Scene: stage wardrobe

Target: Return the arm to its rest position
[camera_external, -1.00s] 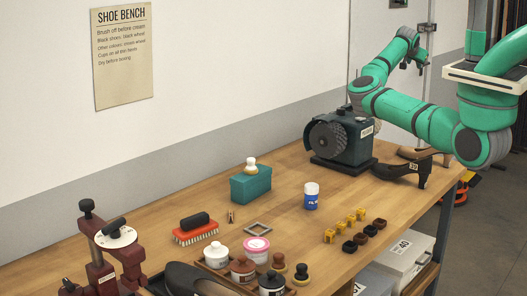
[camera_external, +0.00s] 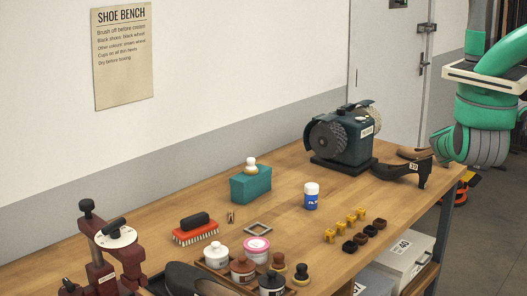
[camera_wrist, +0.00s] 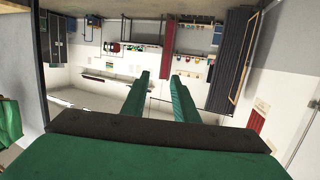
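In the external view my green arm (camera_external: 475,143) is at the right edge, beyond the right end of the bench. Its far links and my gripper are out of that picture. In the wrist view my gripper (camera_wrist: 160,76) shows two green fingers standing apart, with a clear gap and nothing between them. The wrist view looks across the room, with the picture apparently upside down or strongly tilted.
The wooden bench (camera_external: 285,195) carries a grinder-like machine (camera_external: 345,138), a dark shoe form (camera_external: 402,168), a teal block (camera_external: 250,184), a blue-white bottle (camera_external: 311,197) and a red brush (camera_external: 195,234). A grey door (camera_external: 388,75) stands behind.

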